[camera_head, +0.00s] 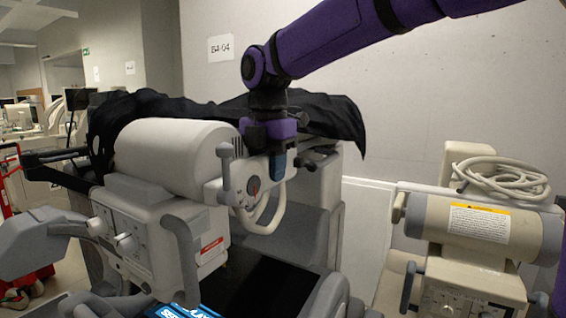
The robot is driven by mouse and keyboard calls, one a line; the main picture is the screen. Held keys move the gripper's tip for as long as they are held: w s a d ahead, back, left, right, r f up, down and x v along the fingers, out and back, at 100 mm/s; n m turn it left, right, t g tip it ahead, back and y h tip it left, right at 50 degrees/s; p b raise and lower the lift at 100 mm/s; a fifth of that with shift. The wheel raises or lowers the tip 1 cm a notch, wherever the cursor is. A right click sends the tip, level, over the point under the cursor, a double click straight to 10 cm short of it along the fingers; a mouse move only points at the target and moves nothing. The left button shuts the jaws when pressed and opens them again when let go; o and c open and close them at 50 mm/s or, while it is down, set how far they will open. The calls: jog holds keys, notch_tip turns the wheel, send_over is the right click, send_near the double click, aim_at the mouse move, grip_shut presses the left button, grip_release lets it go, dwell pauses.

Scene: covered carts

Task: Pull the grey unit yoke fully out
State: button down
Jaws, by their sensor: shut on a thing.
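The grey unit (165,150) has a light cylinder over a control box with knobs. Its yoke (238,192) is the pale plate with a round dial and upright grips at the cylinder's right end. My gripper (278,165) comes down from above on my purple arm and is shut at the upper right of the yoke. The exact contact is partly hidden by the fingers. How far the yoke stands out from the unit cannot be read clearly.
A beige unit (480,228) with a coiled hose (500,176) and a yellow label stands at the right. A black cover (335,112) drapes behind the grey unit. A wall (400,110) closes the back. A red cart (20,285) is at the far left.

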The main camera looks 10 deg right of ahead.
jog(key=s+a, duration=1.6)
jog(key=a, duration=0.1)
jog(key=shift+s+r, duration=0.2)
jog(key=shift+s, duration=0.2)
jog(key=c, duration=0.8)
grip_release()
jog(key=shift+d, duration=0.1)
notch_tip(320, 180, up, 11)
jog(key=shift+f, duration=0.15)
